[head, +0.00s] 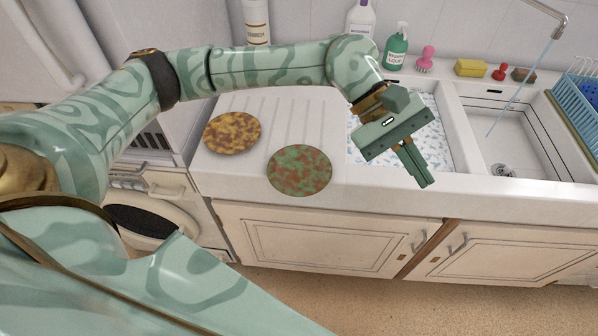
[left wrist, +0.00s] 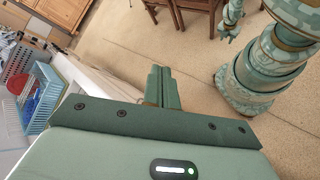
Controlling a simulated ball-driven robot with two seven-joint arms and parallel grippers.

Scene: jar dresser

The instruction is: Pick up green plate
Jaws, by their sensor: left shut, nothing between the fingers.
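A green plate with brown blotches (head: 299,170) lies flat on the white draining board, close to its front edge. A yellow and brown plate (head: 232,133) lies behind it to the left. My left gripper (head: 422,180) is to the right of the green plate, above the front edge of the left sink basin, apart from both plates. Its fingers are together and hold nothing; they also show closed in the left wrist view (left wrist: 161,82). Neither plate shows in the left wrist view. My right gripper is not seen in the head view.
A left basin with foam (head: 436,150) and a right basin (head: 520,135) with running water lie to the right. A green soap bottle (head: 396,48), pink brush (head: 426,57) and yellow sponge (head: 470,68) line the back ledge. A blue dish rack (head: 580,105) stands far right. Cabinets (head: 320,240) are below.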

